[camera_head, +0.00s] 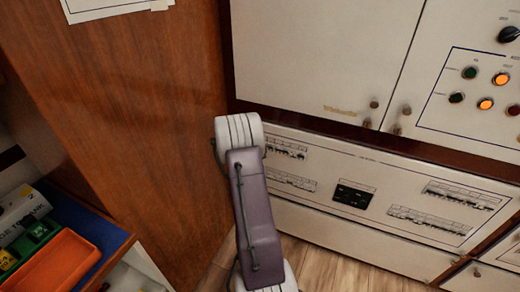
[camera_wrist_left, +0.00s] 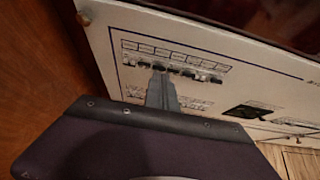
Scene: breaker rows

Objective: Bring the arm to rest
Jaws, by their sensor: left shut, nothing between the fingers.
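My left arm (camera_head: 256,210) rises from the bottom of the head view, in front of the left end of the lower white breaker panel (camera_head: 330,222). Its gripper is not visible there. In the left wrist view my left gripper (camera_wrist_left: 160,78) is shut and empty. Its grey fingers point at the panel, overlapping the lower edge of an upper breaker row (camera_wrist_left: 195,73). I cannot tell whether they touch it. A lower row is partly hidden behind the fingers. My right gripper is in neither view.
A wooden side wall (camera_head: 140,120) stands close on the left. Above the panel are white cabinet doors (camera_head: 320,60) with small knobs and lit orange lamps (camera_head: 486,104). An orange tray (camera_head: 52,266) lies on a blue surface at lower left. Wooden floor (camera_head: 335,272) shows below.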

